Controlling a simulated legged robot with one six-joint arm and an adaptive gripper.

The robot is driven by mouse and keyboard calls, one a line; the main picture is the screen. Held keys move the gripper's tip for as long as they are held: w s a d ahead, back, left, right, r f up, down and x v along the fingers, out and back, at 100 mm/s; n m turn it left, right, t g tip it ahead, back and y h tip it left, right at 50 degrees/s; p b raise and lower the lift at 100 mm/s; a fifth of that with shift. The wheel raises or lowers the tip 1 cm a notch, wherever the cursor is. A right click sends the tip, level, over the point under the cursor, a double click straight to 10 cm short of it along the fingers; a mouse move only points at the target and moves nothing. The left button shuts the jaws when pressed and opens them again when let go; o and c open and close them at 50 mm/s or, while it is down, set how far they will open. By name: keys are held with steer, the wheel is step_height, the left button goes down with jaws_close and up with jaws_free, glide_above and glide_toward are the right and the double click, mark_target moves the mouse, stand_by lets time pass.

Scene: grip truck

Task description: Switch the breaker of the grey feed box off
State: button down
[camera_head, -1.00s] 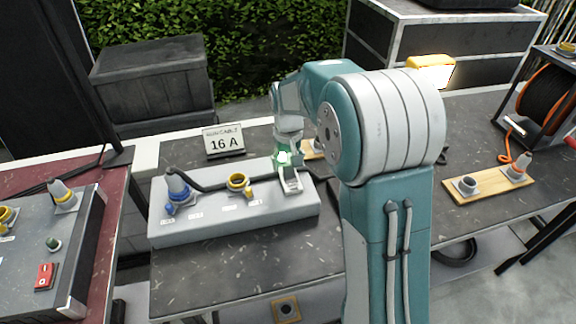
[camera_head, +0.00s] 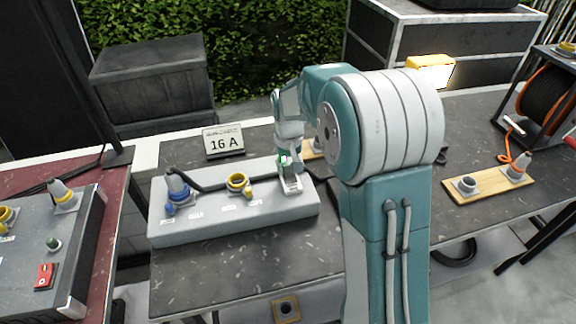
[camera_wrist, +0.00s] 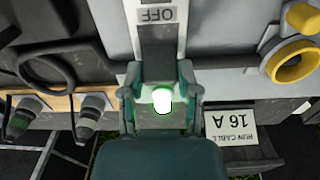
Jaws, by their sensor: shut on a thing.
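The grey feed box (camera_head: 235,222) lies on the dark table, its top facing up. Its breaker (camera_head: 292,184) is at the right end of the top. In the wrist view the breaker (camera_wrist: 157,45) has a pale plate marked OFF and a dark slot or lever part. My gripper (camera_head: 287,166) is over the breaker. In the wrist view my gripper (camera_wrist: 161,97) has a finger on each side of a bright green-white light and is shut on the breaker's lever. The lever itself is largely hidden by the fingers and glare.
A 16 A sign (camera_head: 223,141) stands behind. A wooden board (camera_head: 490,186) with connectors lies right. A red-topped bench with a panel (camera_head: 50,250) is left.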

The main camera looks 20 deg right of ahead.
mark_target(289, 175)
steer(key=s+t, duration=0.1)
steer(key=t, duration=0.2)
steer(key=s+t, duration=0.1)
steer(key=t, duration=0.1)
steer(key=shift+s+t, duration=0.15)
steer(key=shift+t, duration=0.25)
steer(key=shift+s+f+t, duration=0.2)
steer(key=shift+s+t, duration=0.25)
steer(key=shift+t, duration=0.75)
steer(key=shift+s+f+t, duration=0.2)
steer(key=shift+s+t, duration=0.2)
steer(key=shift+t, duration=0.8)
steer(key=shift+f, duration=0.1)
steer(key=shift+c, duration=1.6)
jaws_free()
steer(key=shift+t, duration=0.3)
steer(key=shift+w+r, duration=0.1)
steer(key=shift+r, duration=0.15)
